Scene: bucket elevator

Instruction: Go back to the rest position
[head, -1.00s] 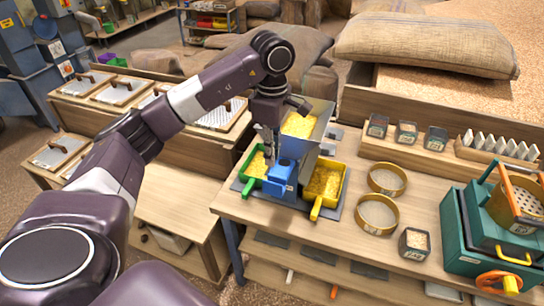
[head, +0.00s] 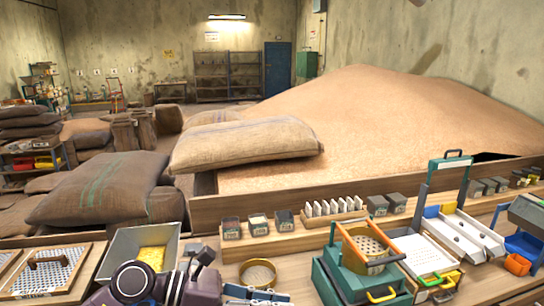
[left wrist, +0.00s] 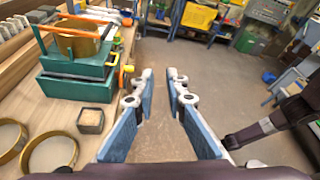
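My left arm comes in low at the left of the head view. My left gripper (head: 258,295) is at the bottom edge, partly cut off, in front of the bench. In the left wrist view my left gripper (left wrist: 160,78) has its blue-padded fingers apart, with nothing between them. Bare floor (left wrist: 165,110) shows between the fingers. A dark arm link (left wrist: 275,125) shows at the right of the left wrist view. My right gripper cannot be made out.
A hopper with yellow grain (head: 150,257) stands beside my arm. A sieve ring (head: 257,272) and green box (head: 335,280) stand on the bench. In the left wrist view the green box (left wrist: 75,88) and a grain cup (left wrist: 90,120) lie left of the fingers.

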